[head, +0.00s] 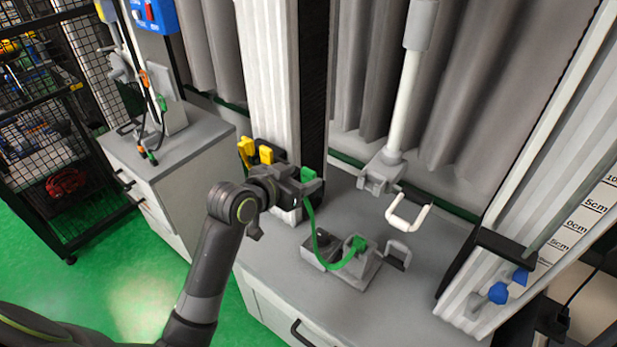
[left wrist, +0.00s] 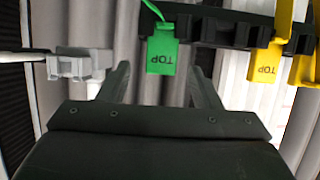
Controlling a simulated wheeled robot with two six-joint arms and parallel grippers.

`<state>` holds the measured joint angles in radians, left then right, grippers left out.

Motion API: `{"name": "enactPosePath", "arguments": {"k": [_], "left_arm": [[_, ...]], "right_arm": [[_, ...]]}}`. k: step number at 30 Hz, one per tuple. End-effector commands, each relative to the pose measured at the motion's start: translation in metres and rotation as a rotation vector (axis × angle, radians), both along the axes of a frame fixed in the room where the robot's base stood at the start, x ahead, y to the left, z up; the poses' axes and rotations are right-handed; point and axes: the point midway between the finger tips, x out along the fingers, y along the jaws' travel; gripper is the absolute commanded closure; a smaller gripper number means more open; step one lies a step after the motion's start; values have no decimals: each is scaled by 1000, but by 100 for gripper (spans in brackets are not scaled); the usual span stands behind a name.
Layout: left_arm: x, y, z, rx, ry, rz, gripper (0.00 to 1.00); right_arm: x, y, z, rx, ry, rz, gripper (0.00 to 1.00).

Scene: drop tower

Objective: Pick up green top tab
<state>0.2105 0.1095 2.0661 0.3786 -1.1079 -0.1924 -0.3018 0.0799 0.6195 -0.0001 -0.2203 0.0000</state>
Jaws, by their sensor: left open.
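The green top tab (left wrist: 161,55) hangs from a dark rack in the left wrist view, with TOP printed on it upside down. In the head view the green tab (head: 308,174) sits at the end of my left arm. My left gripper (left wrist: 160,82) is open, its two fingers to either side of the tab's lower end, with nothing clamped. In the head view my left gripper (head: 290,180) is beside the rack on the column. A green strap (head: 318,240) runs from the tab down to a green block (head: 356,245) on the grey base fixture. My right gripper is not in view.
Yellow tabs (left wrist: 265,68) hang beside the green one on the rack. A grey clamp with a white U-shaped handle (head: 408,214) hangs from a rod to the right. Blue knobs (head: 498,292) stick out of the right column. The grey bench top (head: 400,300) is clear in front.

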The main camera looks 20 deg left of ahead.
Motion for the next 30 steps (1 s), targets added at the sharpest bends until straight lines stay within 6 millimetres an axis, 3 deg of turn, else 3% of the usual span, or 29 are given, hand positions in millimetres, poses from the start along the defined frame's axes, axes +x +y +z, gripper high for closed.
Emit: {"name": "enactPosePath", "arguments": {"k": [5,18,27,30], "left_arm": [[7,-2,-2,0,0,0,42],[47,-16,-17,-1,1,-1,42],[50,-17,-19,0,-1,0,42],[50,-17,-19,0,-1,0,52]], "right_arm": [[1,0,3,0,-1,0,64],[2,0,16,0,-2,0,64],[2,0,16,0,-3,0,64],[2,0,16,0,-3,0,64]]}}
